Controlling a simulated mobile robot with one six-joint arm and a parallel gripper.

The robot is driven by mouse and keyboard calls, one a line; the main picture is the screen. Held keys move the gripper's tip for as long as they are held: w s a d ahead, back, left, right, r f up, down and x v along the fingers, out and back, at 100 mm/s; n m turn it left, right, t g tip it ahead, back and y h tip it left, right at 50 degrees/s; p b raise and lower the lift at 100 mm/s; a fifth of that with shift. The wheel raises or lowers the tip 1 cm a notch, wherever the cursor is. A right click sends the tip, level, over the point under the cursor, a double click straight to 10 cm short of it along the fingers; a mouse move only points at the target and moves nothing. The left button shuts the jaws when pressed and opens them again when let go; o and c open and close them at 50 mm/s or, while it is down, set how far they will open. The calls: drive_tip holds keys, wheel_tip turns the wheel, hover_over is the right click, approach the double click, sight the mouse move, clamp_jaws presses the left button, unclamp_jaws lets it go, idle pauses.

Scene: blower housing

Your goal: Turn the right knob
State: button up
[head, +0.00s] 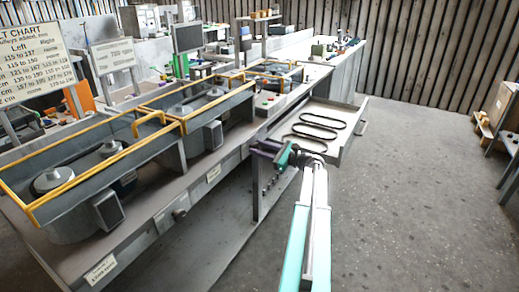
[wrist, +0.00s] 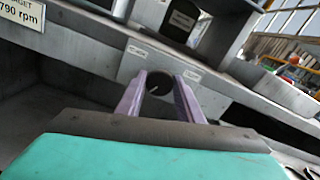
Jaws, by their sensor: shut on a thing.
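The right knob (wrist: 159,84) is a dark round knob with a thin pale mark on its face. It sits on the grey front panel, between the two purple fingers of my gripper (wrist: 158,92) in the wrist view. The fingers are closed on its left and right sides. In the head view my gripper (head: 255,148) reaches the bench front, and it hides the right knob. Another knob (head: 180,214) shows farther left on the same bench front.
An open drawer (head: 345,150) with several black belts juts out just right of my gripper. Yellow-railed blower housings (head: 160,118) stand on the bench. Small labels (wrist: 137,51) flank the knob above. The floor (head: 420,190) at right is clear.

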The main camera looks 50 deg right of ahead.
drive_tip(key=shift+n+b, duration=0.3)
drive_tip(key=shift+b, duration=0.05)
drive_tip(key=n+b, duration=0.4)
drive_tip(key=shift+a+f+n+b, duration=0.1)
drive_tip(key=shift+f+n+b, duration=0.15)
drive_tip(key=shift+n+b, duration=0.15)
drive_tip(key=shift+f+n+b, duration=0.1)
drive_tip(key=shift+n+b, duration=7.7)
drive_tip(key=shift+n, duration=0.3)
drive_tip(key=o, duration=1.1)
drive_tip(key=shift+c, duration=0.2)
drive_tip(key=shift+s, duration=0.1)
